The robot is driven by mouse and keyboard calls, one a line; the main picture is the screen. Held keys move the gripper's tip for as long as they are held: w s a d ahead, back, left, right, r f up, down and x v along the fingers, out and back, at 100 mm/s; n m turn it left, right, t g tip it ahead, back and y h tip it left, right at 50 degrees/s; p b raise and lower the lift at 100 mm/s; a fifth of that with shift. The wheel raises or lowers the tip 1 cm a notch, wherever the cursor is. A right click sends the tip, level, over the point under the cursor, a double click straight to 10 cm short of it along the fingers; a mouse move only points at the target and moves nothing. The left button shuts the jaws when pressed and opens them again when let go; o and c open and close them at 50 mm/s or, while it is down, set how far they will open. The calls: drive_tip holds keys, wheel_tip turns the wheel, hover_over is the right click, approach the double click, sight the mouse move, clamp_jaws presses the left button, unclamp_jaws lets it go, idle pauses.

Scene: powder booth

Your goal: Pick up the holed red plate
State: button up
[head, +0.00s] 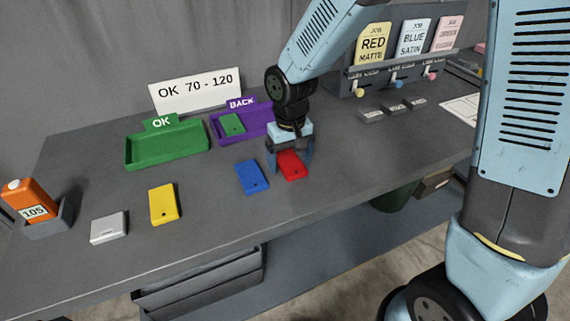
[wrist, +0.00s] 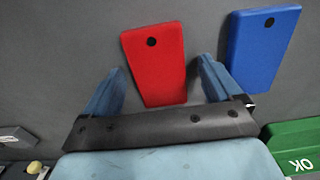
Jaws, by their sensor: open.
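The red plate (head: 291,166) lies flat on the grey table and has one dark hole near its end. In the wrist view the red plate (wrist: 155,65) lies between my two fingers, its holed end beyond the fingertips. My gripper (head: 289,160) is open and low over the plate, with a finger on each side. In the wrist view my gripper (wrist: 160,80) shows gaps between the fingers and the plate edges. Part of the plate is hidden behind my gripper body.
A blue plate (head: 252,176) lies close on the left, and a yellow plate (head: 164,204) farther left. A green OK tray (head: 168,148) and a purple BACK tray (head: 225,136) stand behind; the purple one holds a green plate (head: 232,124). An orange gauge (head: 32,202) stands far left.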

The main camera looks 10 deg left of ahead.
drive_tip(key=shift+c, duration=0.3)
drive_tip(key=c, duration=1.2)
